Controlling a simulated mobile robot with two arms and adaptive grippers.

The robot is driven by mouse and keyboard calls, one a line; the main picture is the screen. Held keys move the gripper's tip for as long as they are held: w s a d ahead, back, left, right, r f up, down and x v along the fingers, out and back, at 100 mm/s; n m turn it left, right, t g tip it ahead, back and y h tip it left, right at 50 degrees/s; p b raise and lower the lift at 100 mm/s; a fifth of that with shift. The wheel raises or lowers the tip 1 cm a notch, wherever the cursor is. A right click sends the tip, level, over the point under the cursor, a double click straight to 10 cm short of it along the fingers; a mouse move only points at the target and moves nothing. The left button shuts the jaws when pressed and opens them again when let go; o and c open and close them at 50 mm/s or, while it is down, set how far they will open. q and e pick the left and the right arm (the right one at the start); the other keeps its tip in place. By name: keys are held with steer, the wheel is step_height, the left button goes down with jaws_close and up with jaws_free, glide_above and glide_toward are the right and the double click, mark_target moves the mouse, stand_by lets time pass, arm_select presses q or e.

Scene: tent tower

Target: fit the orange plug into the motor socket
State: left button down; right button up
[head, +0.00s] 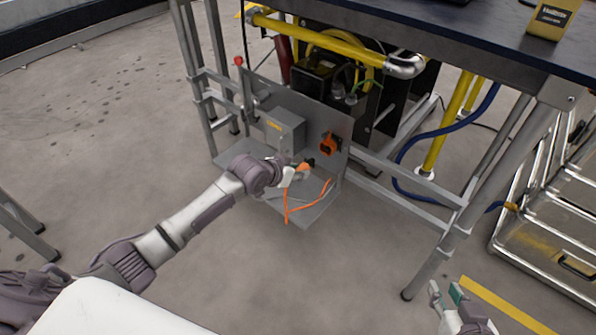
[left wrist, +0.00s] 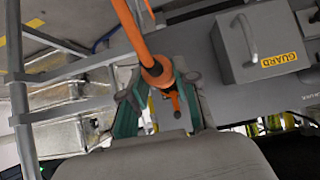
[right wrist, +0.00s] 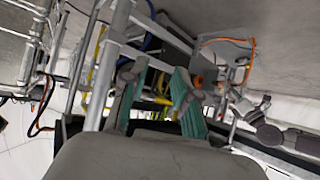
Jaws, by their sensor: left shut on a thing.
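The orange plug (head: 303,168) has a dark front end and an orange cable (head: 287,205) that hangs over the lower shelf. My left gripper (head: 291,174) is shut on the plug in front of the grey panel. In the left wrist view the plug (left wrist: 157,72) sits between the green fingers, with its cable running upward. The motor socket (head: 330,144), orange with dark parts, is on the panel's right side, a little beyond the plug and apart from it in the head view. My right gripper (head: 447,294) is open and empty at the lower right, away from the panel.
A grey box labelled GUARD (left wrist: 262,42) is fixed to the panel (head: 305,108), left of the socket in the head view. A red-knobbed lever (head: 239,63) stands at the panel's left edge. Table legs and yellow pipes (head: 330,38) surround it.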

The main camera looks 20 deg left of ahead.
mark_target(311, 160)
steer(key=shift+s, duration=0.1)
